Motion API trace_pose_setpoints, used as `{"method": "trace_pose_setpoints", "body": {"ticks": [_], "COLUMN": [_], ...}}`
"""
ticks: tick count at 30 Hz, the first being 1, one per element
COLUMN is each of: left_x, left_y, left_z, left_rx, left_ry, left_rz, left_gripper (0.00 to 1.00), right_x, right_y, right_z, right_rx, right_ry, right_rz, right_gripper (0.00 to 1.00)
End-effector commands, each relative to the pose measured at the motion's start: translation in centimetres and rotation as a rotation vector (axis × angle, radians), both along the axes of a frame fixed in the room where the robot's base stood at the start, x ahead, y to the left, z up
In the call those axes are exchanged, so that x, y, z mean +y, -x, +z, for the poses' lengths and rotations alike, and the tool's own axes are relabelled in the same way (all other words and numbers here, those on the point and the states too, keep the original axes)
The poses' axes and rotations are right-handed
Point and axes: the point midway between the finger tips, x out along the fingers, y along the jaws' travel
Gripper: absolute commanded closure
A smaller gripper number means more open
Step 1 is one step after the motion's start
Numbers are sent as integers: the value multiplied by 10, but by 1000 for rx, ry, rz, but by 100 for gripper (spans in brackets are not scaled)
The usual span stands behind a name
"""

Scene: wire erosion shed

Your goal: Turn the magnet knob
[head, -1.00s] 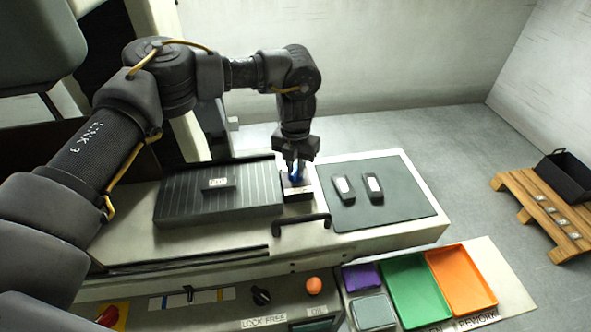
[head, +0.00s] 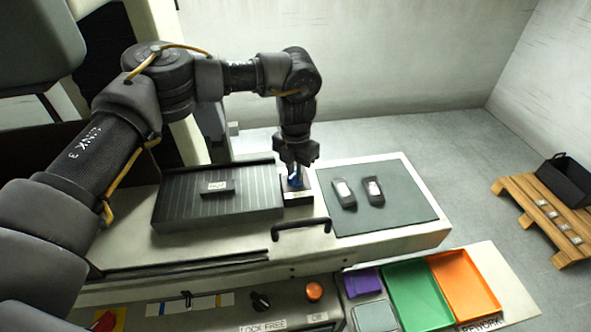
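A black knob (head: 261,301) sits on the front panel above a label reading LOCK FREE (head: 263,327); no gripper is near it. My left gripper (head: 296,172) points down at a small blue piece (head: 296,181) on a small labelled block (head: 298,197) beside the dark ribbed plate (head: 185,213). The fingers are at the blue piece, but I cannot tell whether they are closed on it. A dark flat part (head: 217,188) with a pale label lies on the ribbed plate. My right gripper is out of view.
A black handle (head: 301,223) stands up at the bench's front. Two small dark parts lie on a grey mat (head: 410,207). An orange button (head: 314,291) is right of the knob. Purple, green (head: 415,290) and orange (head: 463,285) trays are at lower right.

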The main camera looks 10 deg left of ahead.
Motion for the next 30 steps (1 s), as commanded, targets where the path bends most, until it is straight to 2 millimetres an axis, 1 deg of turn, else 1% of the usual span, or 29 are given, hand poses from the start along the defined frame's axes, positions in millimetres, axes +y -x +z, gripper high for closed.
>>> {"method": "trace_pose_setpoints", "body": {"ticks": [1,4,5,13,16,20,24,30], "left_x": [0,0,0,0,0,0,0,0], "left_y": [0,0,0,0,-1,-1,-1,-1], "left_z": [1,1,1,1,7,26,57,92], "left_rx": [-2,-1,-1,-1,-1,-4,-7,-4], "left_ry": [0,0,0,0,0,1,0,-2], "left_rz": [0,0,0,1,1,1,0,0], "left_gripper": [77,64,62,62,62,62,62,62], "right_x": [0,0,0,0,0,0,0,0], "right_y": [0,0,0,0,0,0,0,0], "right_z": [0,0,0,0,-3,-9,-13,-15], "right_rx": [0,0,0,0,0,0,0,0], "right_ry": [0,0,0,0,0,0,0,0], "right_rz": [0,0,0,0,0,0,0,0], "right_gripper": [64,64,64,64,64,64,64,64]}}
